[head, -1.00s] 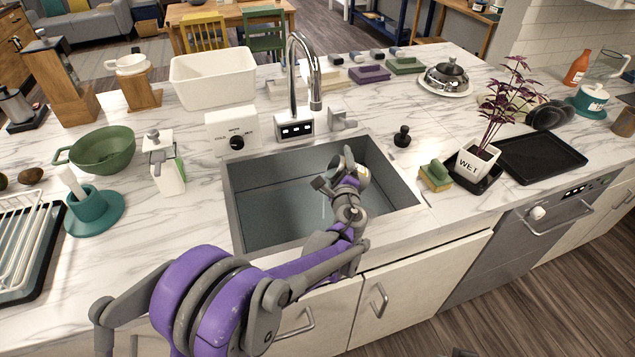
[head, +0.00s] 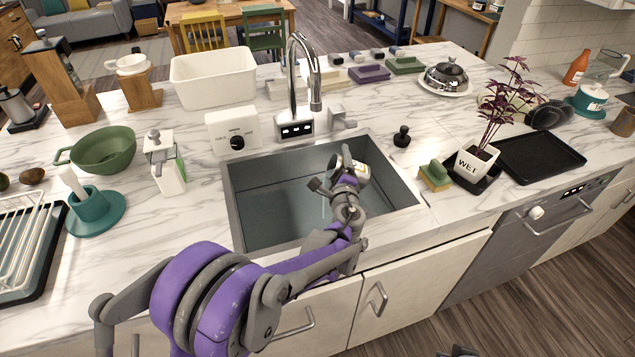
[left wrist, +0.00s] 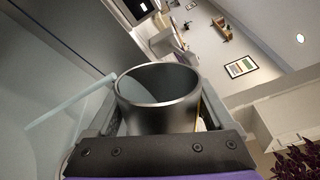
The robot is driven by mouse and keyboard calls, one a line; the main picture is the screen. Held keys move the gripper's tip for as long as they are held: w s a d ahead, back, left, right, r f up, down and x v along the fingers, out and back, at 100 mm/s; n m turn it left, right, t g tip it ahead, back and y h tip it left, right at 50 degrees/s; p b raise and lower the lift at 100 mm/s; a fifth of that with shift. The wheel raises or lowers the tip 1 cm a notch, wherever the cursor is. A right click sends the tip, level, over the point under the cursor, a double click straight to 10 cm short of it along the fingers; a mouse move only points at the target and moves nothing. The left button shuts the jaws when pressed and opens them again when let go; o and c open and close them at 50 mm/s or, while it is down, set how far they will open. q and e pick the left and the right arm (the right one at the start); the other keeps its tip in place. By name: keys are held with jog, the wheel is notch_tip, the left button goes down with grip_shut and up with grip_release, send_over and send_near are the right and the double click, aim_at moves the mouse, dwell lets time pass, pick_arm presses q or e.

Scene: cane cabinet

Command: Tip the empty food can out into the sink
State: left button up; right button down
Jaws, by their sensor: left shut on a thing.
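The food can (head: 363,172) is over the sink basin (head: 270,195), in the right half of the opening, partly hidden by my gripper. In the left wrist view the can's round metal rim and open mouth (left wrist: 158,85) face the camera, and what shows of its inside is bare grey metal. My left gripper (head: 344,167) is shut around the can's sides; its fingers flank the can in the left wrist view (left wrist: 155,120). The can looks tilted over, though its exact angle is hard to tell.
A tall faucet (head: 293,85) stands behind the basin, left of the can. A white box with a dial (head: 232,131) is at the back left rim. A green sponge (head: 435,176) and a potted plant (head: 478,160) stand right of the sink.

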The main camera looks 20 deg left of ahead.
pick_arm(q)
jog(key=shift+a+r+n+p, duration=0.15)
jog(key=shift+r+n+p, duration=0.15)
jog(key=shift+n, duration=0.3)
dwell(0.5)
jog(key=shift+s+a+r+n+p, duration=0.15)
jog(key=shift+a+n+p, duration=0.1)
jog(key=shift+a+n, duration=0.15)
jog(key=shift+s+a+r+n+p, duration=0.1)
jog(key=shift+a+n+p, duration=0.1)
jog(key=shift+a+n, duration=0.15)
dwell(0.6)
jog(key=shift+a+r+n+h+p, duration=0.15)
jog(key=shift+n+h+p, duration=0.15)
jog(key=shift+n+p, duration=0.4)
dwell(0.6)
